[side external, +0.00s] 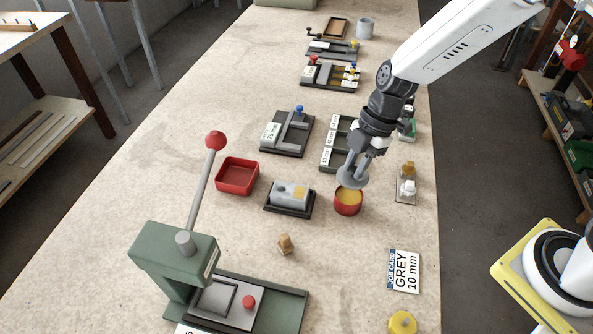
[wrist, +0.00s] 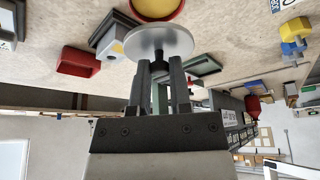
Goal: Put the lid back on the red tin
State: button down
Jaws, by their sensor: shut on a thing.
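The red tin (side external: 347,207) stands upright and open on the bench, with yellow showing inside. In the wrist view the tin (wrist: 182,11) is at the top edge, partly cut off. The lid (side external: 352,180) is a grey round disc. It also shows in the wrist view (wrist: 160,40), with a dark knob on the side facing me. My gripper (side external: 355,165) is shut on the lid by its knob; the fingers also show in the wrist view (wrist: 160,72). The lid is above the tin, apart from it and slightly tilted in the side view. It hides part of the rim.
A grey block on a dark base (side external: 290,195) and a red tray (side external: 237,176) lie left of the tin. The bench in front is mostly clear.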

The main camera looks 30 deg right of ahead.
jog(key=shift+f, duration=2.45)
jog(key=shift+f, duration=0.2)
dwell(0.4)
grip_release()
dwell(0.5)
jog(key=shift+r, duration=0.2)
jog(key=shift+r, duration=3.3)
jog(key=shift+c, duration=0.2)
